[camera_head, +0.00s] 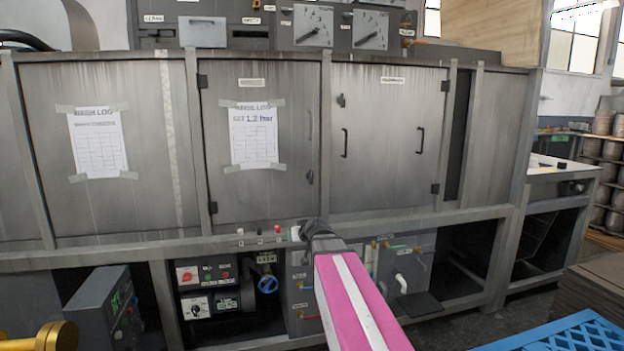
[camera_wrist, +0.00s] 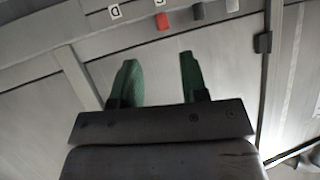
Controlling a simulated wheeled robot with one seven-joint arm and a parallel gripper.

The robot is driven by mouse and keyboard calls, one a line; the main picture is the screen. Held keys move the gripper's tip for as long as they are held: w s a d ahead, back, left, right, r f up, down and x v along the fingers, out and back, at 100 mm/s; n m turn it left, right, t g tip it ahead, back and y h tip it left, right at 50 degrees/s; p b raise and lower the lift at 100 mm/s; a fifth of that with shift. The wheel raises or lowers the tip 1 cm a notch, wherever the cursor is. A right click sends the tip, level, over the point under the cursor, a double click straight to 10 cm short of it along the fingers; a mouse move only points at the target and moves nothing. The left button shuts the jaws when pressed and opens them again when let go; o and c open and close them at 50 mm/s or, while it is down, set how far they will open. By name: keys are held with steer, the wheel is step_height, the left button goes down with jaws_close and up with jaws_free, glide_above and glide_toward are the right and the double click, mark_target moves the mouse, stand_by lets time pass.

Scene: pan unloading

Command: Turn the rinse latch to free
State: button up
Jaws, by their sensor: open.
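The rinse door (camera_head: 262,195) is the middle door of the grey machine, with a taped rinse log sheet on it. A small dark piece at its right edge, likely the rinse latch (camera_head: 310,177), hangs below a thin handle; its exact setting is too small to tell. My gripper (camera_head: 312,232) is in front of the rail below this door, lower than that piece. In the wrist view my gripper (camera_wrist: 158,62) has its two green fingers apart with nothing between them, before bare grey metal. The latch is not clearly seen there.
A red knob (camera_wrist: 162,21) and small white labels sit on the rail near my fingers. A dark hinge (camera_wrist: 263,42) shows beside them. The right door (camera_head: 385,170) has its own latch piece (camera_head: 341,100). A blue crate (camera_head: 560,335) is at the lower right.

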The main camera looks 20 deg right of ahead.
mark_target(312, 176)
steer(key=w+d+r+m+t+h, duration=0.1)
steer(key=w+d+r+t+h, duration=0.15)
steer(key=d+r, duration=0.45)
steer(key=w+d+r+m+t+h, duration=0.1)
steer(key=w+d+r+t, duration=0.25)
steer(key=r, duration=0.75)
steer(key=w, duration=1)
steer(key=shift+w+d+f, duration=0.1)
steer(key=shift+d+f, duration=0.05)
steer(key=shift+f, duration=0.05)
jaws_close()
